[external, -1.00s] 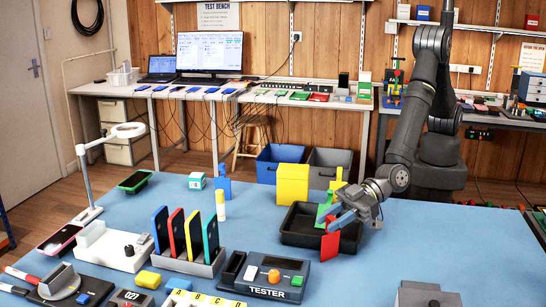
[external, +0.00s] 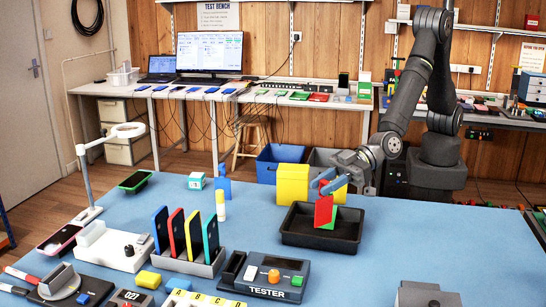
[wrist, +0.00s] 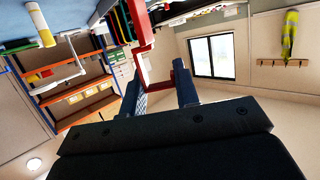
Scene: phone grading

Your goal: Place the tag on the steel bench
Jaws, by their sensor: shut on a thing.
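The tag appears to be the red flat piece (external: 323,211) hanging from my gripper (external: 326,183) above the black tray. My gripper is shut on it. In the wrist view the red tag (wrist: 144,42) shows as a bent red piece reaching down between the two fingers (wrist: 160,92). A grey-topped bench (external: 500,122) stands along the back wall at the right, behind my arm. It may be the steel bench; the frames do not settle this.
A black tray (external: 318,243) and a yellow block (external: 292,184) stand close to my gripper, with a green piece (external: 331,217) behind the tag. Phones in a rack (external: 195,263) and a tester (external: 265,275) are in front.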

